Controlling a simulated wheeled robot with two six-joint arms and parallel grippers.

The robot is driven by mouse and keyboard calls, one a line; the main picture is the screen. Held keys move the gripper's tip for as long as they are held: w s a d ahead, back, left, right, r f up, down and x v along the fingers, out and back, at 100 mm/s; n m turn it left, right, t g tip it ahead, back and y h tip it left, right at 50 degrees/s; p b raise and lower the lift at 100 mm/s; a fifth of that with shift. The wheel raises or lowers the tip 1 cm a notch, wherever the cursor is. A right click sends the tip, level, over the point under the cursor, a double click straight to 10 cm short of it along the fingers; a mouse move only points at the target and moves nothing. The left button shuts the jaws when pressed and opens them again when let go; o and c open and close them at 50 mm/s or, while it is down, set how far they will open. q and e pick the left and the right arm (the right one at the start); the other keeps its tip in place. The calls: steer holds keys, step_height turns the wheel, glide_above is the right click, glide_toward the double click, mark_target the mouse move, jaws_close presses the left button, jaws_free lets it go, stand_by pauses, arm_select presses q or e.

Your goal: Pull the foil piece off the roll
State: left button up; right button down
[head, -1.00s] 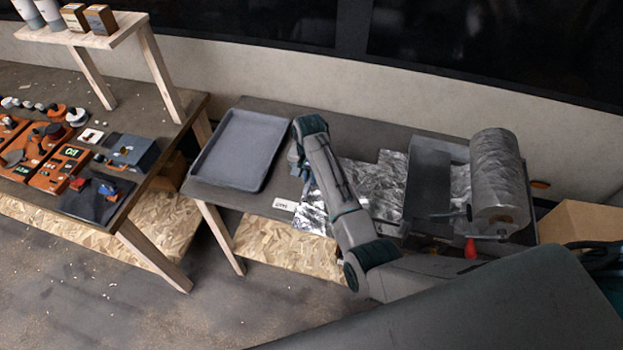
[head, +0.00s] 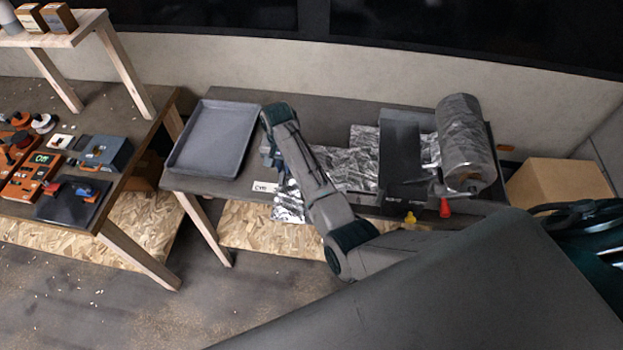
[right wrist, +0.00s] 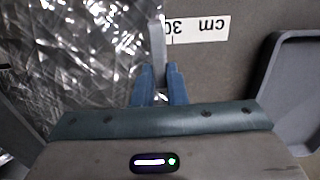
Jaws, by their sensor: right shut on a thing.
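The foil roll (head: 466,145) sits on its dispenser (head: 402,140) at the right of the table. A short strip of foil hangs beside the roll. A crinkled silver foil piece (head: 342,165) lies left of the dispenser, with bare dark dispenser bed between it and the roll. My right gripper (head: 272,160) is at the foil's left end, largely hidden by its arm in the head view. My left gripper is not in view.
A grey tray (head: 213,138) lies left of the foil, with a white "cm" label (head: 265,187) near the table's front edge. Red and yellow knobs (head: 445,207) sit at the dispenser's front. A cardboard box (head: 560,184) is at right; a cluttered workbench (head: 140,190) is at left.

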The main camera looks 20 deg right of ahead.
step_height(320, 180, up, 7)
steer(key=shift+w+a, duration=0.25)
steer(key=shift+a, duration=0.2)
stand_by(0.4)
